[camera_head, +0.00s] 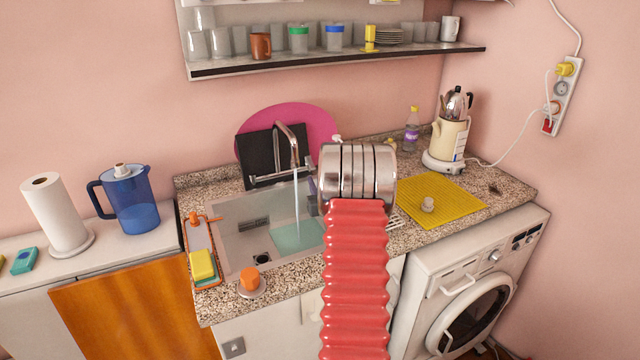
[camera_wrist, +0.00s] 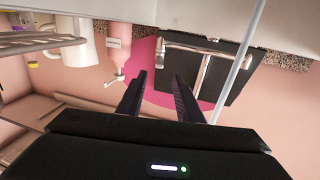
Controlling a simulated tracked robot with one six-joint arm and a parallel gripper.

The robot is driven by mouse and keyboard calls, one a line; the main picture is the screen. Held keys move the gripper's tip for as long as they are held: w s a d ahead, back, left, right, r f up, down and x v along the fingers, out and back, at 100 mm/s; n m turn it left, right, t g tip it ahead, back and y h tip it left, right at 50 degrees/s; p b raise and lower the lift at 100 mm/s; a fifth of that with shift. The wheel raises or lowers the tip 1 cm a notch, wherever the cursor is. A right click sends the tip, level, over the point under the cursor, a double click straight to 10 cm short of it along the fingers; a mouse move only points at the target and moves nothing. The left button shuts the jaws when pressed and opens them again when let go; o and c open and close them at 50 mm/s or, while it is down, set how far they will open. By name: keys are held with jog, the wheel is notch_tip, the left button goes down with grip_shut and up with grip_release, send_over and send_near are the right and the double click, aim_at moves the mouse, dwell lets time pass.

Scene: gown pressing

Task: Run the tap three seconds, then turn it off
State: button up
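The chrome tap (camera_head: 291,143) stands at the back of the sink (camera_head: 236,262), and a thin stream of water (camera_head: 297,205) runs from its spout into the basin. In the wrist view, which looks upside down, the tap (camera_wrist: 201,72) shows just right of my fingers, with the pale stream (camera_wrist: 238,65) further right. My gripper (camera_wrist: 160,76) is open, with a gap between its two dark fingers and nothing held. In the head view my own arm hides the gripper and part of the sink's right side. I cannot make out the tap's lever clearly.
A black board (camera_head: 259,153) and a pink round tray (camera_head: 322,122) lean behind the tap. A pink pump bottle (camera_wrist: 118,45) stands near my fingers in the wrist view. A yellow mat (camera_head: 440,205) and a kettle (camera_head: 447,140) are at the right. A shelf (camera_head: 330,62) hangs above.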

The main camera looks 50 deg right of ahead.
jog(key=shift+c, duration=0.5)
jog(key=shift+w+a, duration=0.1)
jog(key=shift+w, duration=0.05)
jog(key=shift+c, duration=0.6)
jog(key=shift+n+t+y, duration=0.3)
jog(key=shift+n, duration=0.4)
jog(key=w+a, duration=0.6)
jog(key=a, duration=0.1)
jog(key=shift+w+r, duration=0.25)
jog(key=shift+r, duration=0.1)
grip_shut()
jog(key=n+g+h, duration=0.1)
jog(key=n, duration=0.3)
jog(key=s+n+g+h, duration=0.1)
jog(key=n, duration=0.4)
jog(key=s+a+n+g+h, duration=0.1)
jog(key=n+g+h, duration=0.1)
jog(key=n, duration=0.2)
jog(key=shift+s+f+n, duration=0.1)
jog(key=shift+f+n, duration=0.3)
